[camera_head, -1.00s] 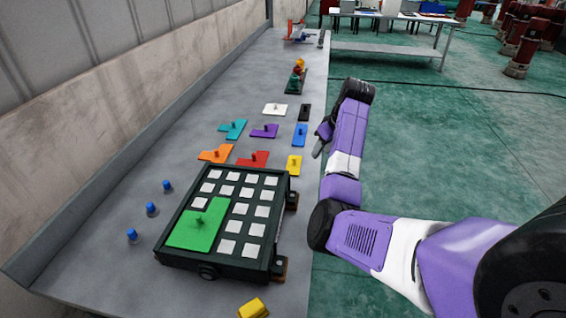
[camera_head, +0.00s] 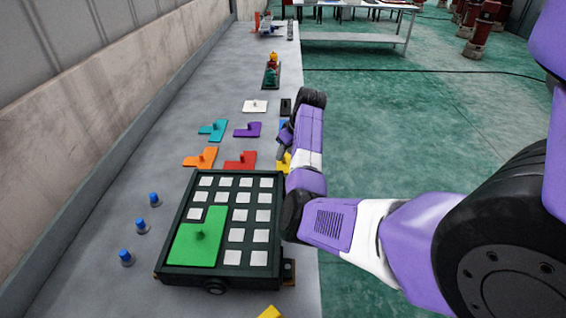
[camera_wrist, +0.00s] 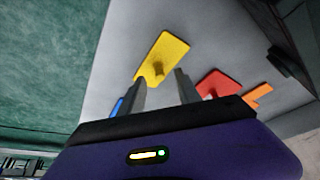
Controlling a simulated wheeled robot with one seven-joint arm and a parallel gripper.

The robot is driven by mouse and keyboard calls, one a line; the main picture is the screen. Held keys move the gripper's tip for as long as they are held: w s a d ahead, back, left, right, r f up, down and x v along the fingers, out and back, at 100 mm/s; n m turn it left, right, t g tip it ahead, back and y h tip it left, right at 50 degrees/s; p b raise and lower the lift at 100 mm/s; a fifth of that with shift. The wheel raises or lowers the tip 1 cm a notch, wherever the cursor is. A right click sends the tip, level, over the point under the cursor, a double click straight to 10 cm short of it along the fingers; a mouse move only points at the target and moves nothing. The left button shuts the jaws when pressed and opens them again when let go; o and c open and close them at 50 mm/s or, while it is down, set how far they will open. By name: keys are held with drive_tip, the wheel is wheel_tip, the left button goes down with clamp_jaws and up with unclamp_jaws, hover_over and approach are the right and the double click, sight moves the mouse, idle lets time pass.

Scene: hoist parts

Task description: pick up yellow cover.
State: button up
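The yellow cover (camera_head: 282,164) is a flat yellow plate lying on the table behind the board, mostly hidden by my arm in the head view. In the wrist view the yellow cover (camera_wrist: 167,52) shows whole, with a small knob near its closer end. My gripper (camera_wrist: 160,77) is open, its two fingers apart with nothing between them. The knob appears between the fingertips in the picture; I see no contact. In the head view my gripper (camera_head: 284,142) is at the table's right edge beside the yellow cover, partly hidden by my wrist.
A dark board (camera_head: 175,275) with white squares and a green piece (camera_head: 200,237) stands in front. Red (camera_head: 240,161), orange (camera_head: 201,157), purple (camera_head: 247,130), teal (camera_head: 212,129) and white (camera_head: 255,106) pieces lie near the cover. Another yellow object (camera_head: 270,312) shows at the bottom edge.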

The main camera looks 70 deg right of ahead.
drive_tip(key=shift+x, duration=0.75)
drive_tip(key=shift+c, duration=0.4)
clamp_jaws()
drive_tip(key=shift+r, duration=0.1)
